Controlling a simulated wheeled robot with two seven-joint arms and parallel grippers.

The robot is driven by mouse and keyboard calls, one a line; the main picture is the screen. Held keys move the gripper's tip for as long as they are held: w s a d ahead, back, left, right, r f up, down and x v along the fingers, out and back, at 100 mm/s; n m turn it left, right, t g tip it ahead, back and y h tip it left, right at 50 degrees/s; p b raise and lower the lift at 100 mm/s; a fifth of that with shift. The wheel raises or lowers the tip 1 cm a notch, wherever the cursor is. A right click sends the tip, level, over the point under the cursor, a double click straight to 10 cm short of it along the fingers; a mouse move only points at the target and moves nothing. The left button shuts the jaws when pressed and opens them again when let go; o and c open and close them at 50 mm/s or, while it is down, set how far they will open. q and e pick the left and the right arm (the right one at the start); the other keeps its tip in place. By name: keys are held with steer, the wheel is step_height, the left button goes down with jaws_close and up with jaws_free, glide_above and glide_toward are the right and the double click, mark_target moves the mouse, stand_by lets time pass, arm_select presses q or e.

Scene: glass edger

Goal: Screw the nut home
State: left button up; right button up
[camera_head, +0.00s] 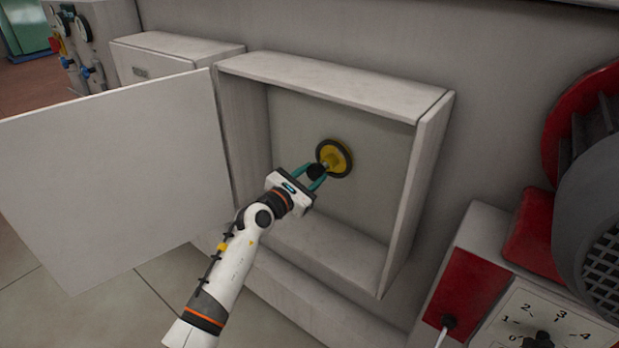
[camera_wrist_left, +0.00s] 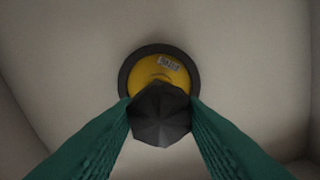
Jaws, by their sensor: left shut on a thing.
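The black nut (camera_wrist_left: 160,114) is between the green fingers of my left gripper (camera_head: 317,174), which is shut on it. It also shows in the head view (camera_head: 315,171) as a small dark piece. Behind it a yellow wheel with a black rim (camera_head: 334,157) sits at the back wall of an open box. The wheel also shows in the left wrist view (camera_wrist_left: 144,80), with a small white label on its yellow face. The nut lies in front of the wheel's lower part in that view; the contact behind it is hidden. My right gripper is not in view.
The open box (camera_head: 432,190) has walls around the wheel, close to my left arm. Its white door (camera_head: 115,170) stands open at the left. A red and grey motor (camera_head: 590,180) and a dial panel (camera_head: 545,325) stand at the right.

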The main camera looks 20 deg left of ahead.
arm_select(q)
steer(key=shift+x, duration=0.95)
steer(key=shift+b, duration=0.3)
